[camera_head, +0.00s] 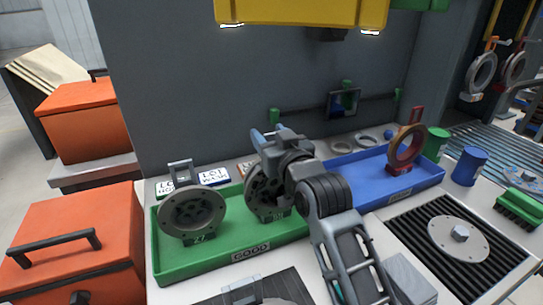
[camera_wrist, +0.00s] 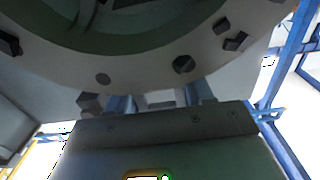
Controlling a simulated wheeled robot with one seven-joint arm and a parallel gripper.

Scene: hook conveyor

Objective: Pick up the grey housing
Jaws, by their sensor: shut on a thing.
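A round grey housing (camera_head: 262,198) with bolt holes stands upright in the green tray (camera_head: 170,268), behind a small number plate and partly hidden by my arm. My gripper (camera_head: 272,140) is at its upper part and shut on it. In the wrist view the housing's curved flange (camera_wrist: 140,66) with dark bolts fills the top, and my gripper's fingers (camera_wrist: 160,98) reach up to its rim. Exactly where the fingertips touch is hidden. A second round grey housing (camera_head: 192,212) stands at the left of the green tray behind a plate reading 27, with a square loop on top.
A blue tray (camera_head: 365,193) adjoins on the right, holding a brown-red ring housing (camera_head: 406,150). Lot cards (camera_head: 213,177) and flat rings lie behind the trays. Green and blue cups (camera_head: 469,166) and a black ribbed mat (camera_head: 410,235) are at right. A yellow box (camera_head: 300,12) hangs above.

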